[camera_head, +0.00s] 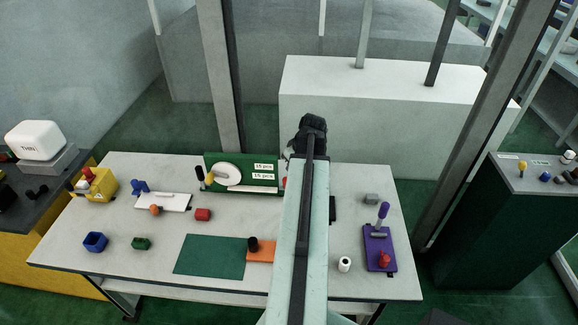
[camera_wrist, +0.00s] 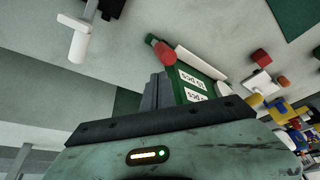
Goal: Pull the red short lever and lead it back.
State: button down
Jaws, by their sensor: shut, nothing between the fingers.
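A green board (camera_head: 240,173) with two white labels stands at the back of the table. At its right edge a small red part (camera_head: 284,182) shows, mostly hidden behind my arm. In the wrist view a short red lever (camera_wrist: 160,52) with a rounded end sits at the end of a white strip (camera_wrist: 200,62), beside the green board (camera_wrist: 187,88). My gripper (camera_wrist: 157,80) is shut and empty. Its dark fingers appear just below the red lever in that picture; I cannot tell whether they touch it. In the head view my arm hides the fingertips.
A white disc (camera_head: 227,174) with a yellow knob is on the board's left. A purple plate (camera_head: 379,248) with a purple lever and a red knob is at right. An orange block (camera_head: 261,252) lies by a green mat (camera_head: 209,256). The table's front middle is partly clear.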

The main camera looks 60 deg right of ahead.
jog(key=w+d+r+m+g+p, duration=0.25)
jog(key=d+r+m+p, duration=0.35)
jog(key=m, duration=0.6)
jog(key=shift+g+y, duration=0.35)
jog(key=shift+y, duration=0.05)
jog(key=a+f+b, duration=0.1)
jog(key=f+b, duration=0.2)
jog(key=a+f+b, duration=0.2)
jog(key=f+b, duration=0.2)
jog(key=a+f+b, duration=0.1)
jog(key=f+b, duration=0.2)
jog(key=b, duration=0.1)
jog(key=shift+s+a+f, duration=0.25)
jog(key=shift+s+f, duration=0.1)
jog(key=shift+a, duration=0.15)
